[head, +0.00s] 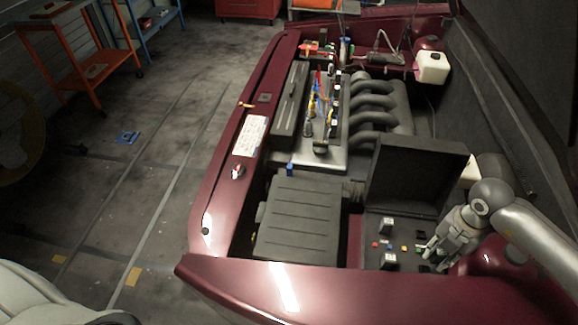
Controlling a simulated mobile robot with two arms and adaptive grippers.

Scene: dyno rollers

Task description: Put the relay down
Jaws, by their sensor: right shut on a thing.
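My right gripper (432,252) comes in from the right and is low over the open fuse box (372,250) in the engine bay. Its fingers are shut on the relay, which is small and largely hidden by the fingers. I cannot tell whether the relay touches the box. Two pale-topped relays sit in the box, one toward the back (388,226) and one toward the front (389,261). Small red, blue and orange fuses (404,248) lie between them. My left gripper is not in view.
The raised black lid (412,178) stands behind the fuse box. A black ribbed cover (300,218) lies left of it, and the engine (335,140) is farther back. The dark red front fender (400,290) runs along the near side. The floor at left is mostly open.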

